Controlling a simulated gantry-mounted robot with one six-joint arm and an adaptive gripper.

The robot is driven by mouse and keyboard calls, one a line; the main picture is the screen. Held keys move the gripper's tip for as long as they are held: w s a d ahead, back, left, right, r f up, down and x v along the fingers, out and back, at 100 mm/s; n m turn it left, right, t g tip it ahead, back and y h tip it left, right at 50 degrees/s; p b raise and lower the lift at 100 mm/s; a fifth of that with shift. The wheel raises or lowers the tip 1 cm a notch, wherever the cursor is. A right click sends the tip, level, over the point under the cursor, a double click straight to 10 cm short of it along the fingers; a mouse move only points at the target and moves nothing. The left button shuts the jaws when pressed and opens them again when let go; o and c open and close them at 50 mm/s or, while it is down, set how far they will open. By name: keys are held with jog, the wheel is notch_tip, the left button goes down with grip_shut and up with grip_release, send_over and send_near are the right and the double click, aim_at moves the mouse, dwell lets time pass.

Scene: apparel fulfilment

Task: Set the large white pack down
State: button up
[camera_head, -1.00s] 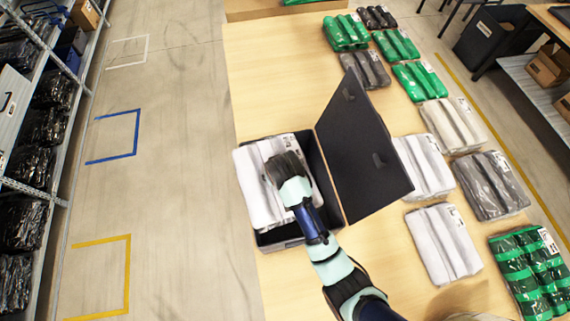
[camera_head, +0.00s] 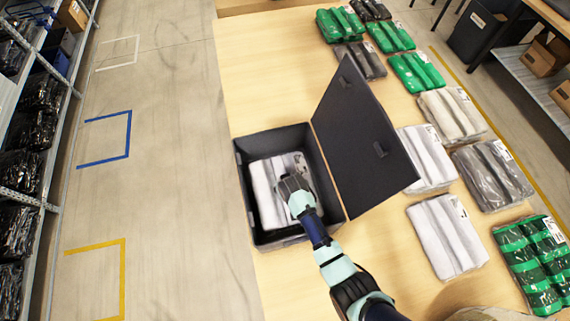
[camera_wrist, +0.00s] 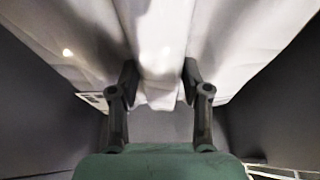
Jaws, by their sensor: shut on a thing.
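The large white pack (camera_head: 265,190) is inside the dark open box (camera_head: 243,160) in the head view, lying roughly flat between its walls. My gripper (camera_head: 294,186) is over the right part of the pack. In the wrist view the two fingers of my gripper (camera_wrist: 160,82) are shut on a fold of the white pack (camera_wrist: 155,35), with dark box walls around it. Whether the pack's underside touches the box floor is hidden.
The box's dark lid (camera_head: 362,140) stands open on its right side. Two other white packs lie right of the lid, one nearer (camera_head: 447,237) and one farther (camera_head: 427,160). Green, grey and beige packs line the table's right side. The table (camera_head: 265,70) behind the box is clear.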

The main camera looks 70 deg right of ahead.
jog(key=shift+f+b, duration=0.45)
jog(key=shift+f, duration=1.7)
jog(key=shift+f, duration=0.2)
jog(key=o, duration=1.3)
jog(key=p+v, duration=0.3)
jog(key=v, duration=0.9)
jog(key=shift+r, duration=0.15)
